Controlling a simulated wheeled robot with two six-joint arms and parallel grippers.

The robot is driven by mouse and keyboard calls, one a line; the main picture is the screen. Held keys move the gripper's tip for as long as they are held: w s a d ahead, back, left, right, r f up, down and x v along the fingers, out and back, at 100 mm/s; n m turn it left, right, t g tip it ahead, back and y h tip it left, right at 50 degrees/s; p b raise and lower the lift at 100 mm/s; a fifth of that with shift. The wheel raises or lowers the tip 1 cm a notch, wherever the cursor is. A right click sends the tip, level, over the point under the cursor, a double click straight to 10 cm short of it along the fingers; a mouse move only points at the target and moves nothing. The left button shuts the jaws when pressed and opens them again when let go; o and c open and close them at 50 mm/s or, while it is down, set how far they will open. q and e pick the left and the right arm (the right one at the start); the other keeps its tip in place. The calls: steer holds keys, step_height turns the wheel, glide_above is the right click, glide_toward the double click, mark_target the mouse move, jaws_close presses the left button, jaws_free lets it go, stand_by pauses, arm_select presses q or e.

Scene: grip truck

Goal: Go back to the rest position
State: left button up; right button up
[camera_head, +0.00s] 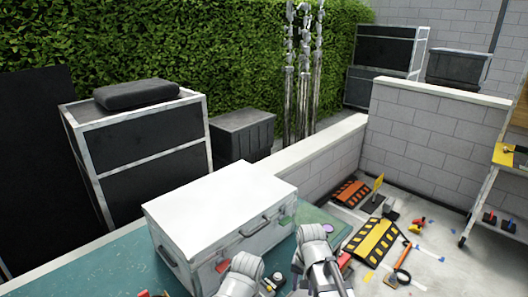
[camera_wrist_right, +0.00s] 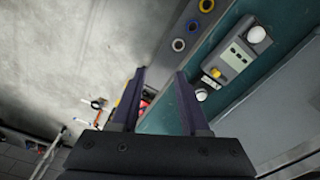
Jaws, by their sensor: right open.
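My right gripper (camera_wrist_right: 160,75) shows in the right wrist view with its two dark fingers apart and nothing between them. It hangs over the edge of the green table (camera_wrist_right: 225,45), with grey floor beyond. In the head view my right arm comes up at the bottom centre, just right of the white case (camera_head: 222,205); its fingers cannot be made out there. Part of my left arm shows at the bottom, in front of the case. My left gripper is not visible.
Yellow-black ramps (camera_head: 375,240) and tools lie on the floor at the right. A low wall (camera_head: 318,150) runs behind the table.

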steer(key=s+d+n, duration=0.4)
steer(key=s+d, duration=0.1)
steer(key=s+a+n+h, duration=0.1)
steer(key=s+a+n, duration=0.2)
steer(key=s+a, duration=0.3)
steer(key=a, duration=0.5)
steer(key=shift+n+g, duration=0.3)
steer(key=shift+w, duration=0.1)
